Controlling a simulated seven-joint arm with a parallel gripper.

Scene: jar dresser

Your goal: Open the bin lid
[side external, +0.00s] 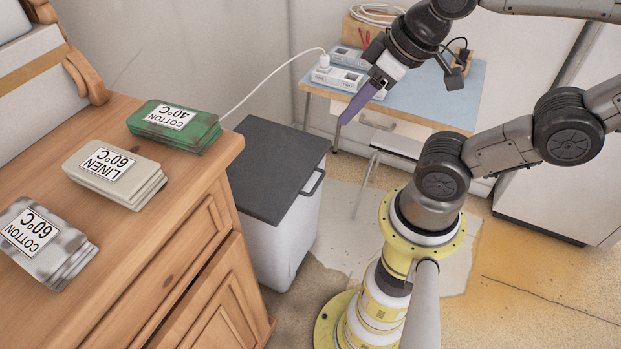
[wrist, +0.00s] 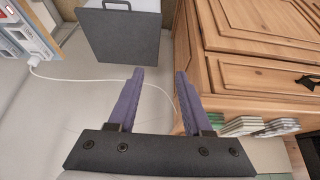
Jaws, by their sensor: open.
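The bin (side external: 285,235) is a white box standing on the floor beside the wooden dresser. Its dark grey lid (side external: 268,160) lies flat and closed on top, with a bar handle (side external: 314,183) on its right edge. In the wrist view the lid (wrist: 122,38) is at the top, left of centre, with its handle (wrist: 117,5) at the upper edge. My gripper (side external: 344,120) is to the right of the lid in the side view, apart from it, with purple fingers angled down. In the wrist view its fingers (wrist: 160,72) are spread with nothing between them.
The wooden dresser (side external: 175,270) stands close to the bin, with green, beige and grey folded cloth stacks on top. A blue-topped table (side external: 455,95) with power strips is behind my gripper. A white cable (side external: 262,87) runs behind the bin.

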